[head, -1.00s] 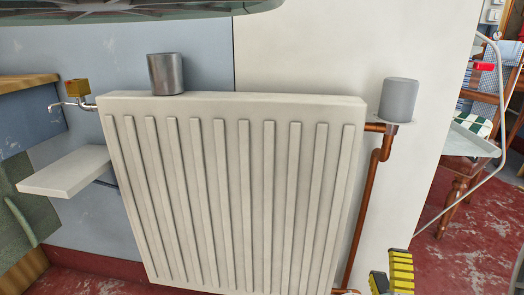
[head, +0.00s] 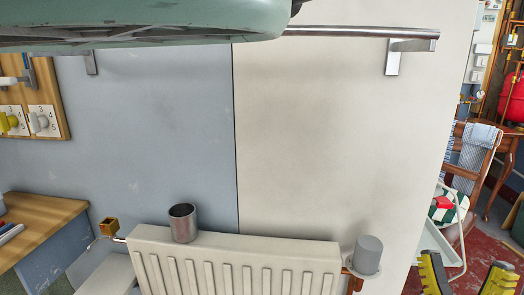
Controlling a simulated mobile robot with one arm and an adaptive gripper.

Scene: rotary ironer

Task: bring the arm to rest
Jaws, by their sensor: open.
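My gripper (head: 465,263) is at the bottom right of the head view. Its two yellow and black fingers stand well apart with nothing between them. They are to the right of the radiator (head: 235,262) and its grey valve cap (head: 368,256), in front of the red floor. The rest of my arm is below the picture's edge.
A metal cup (head: 183,223) stands on the radiator's top. A metal rail (head: 345,32) is on the wall above. A green rounded body (head: 150,22) spans the upper left. A wooden worktop (head: 40,222) is at left; a chair (head: 475,150) is at right.

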